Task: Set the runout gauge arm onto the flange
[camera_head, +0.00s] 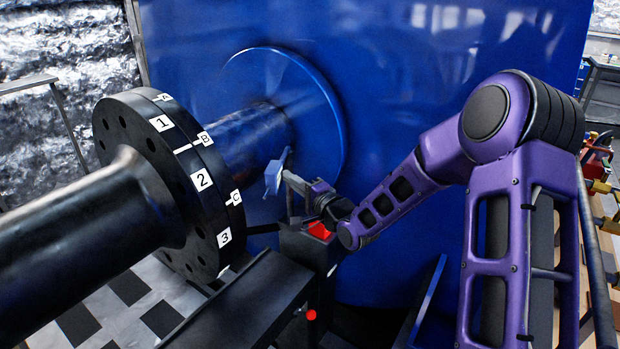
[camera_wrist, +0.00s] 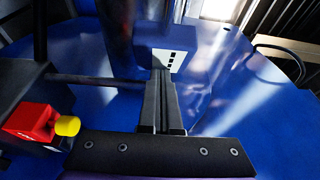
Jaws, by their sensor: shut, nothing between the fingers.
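The black flange (camera_head: 188,165) stands on the thick shaft, with white labels 1, 2, 3 and A, B, C on its rims. My gripper (camera_head: 287,178) is to the right of the flange, apart from it. In the wrist view its two fingers (camera_wrist: 160,80) lie together, shut with nothing between them. A small blue block (camera_head: 273,177) is at the fingertips; in the wrist view it shows a pale face with dark squares (camera_wrist: 165,62). It may be part of the gauge arm. I cannot tell whether the fingers touch it.
A dark post with a red part (camera_head: 319,230) stands just below my gripper; a red and yellow knob (camera_wrist: 66,125) shows in the wrist view. A dark beam (camera_head: 245,300) runs below the flange. A large blue wall (camera_head: 400,60) stands behind.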

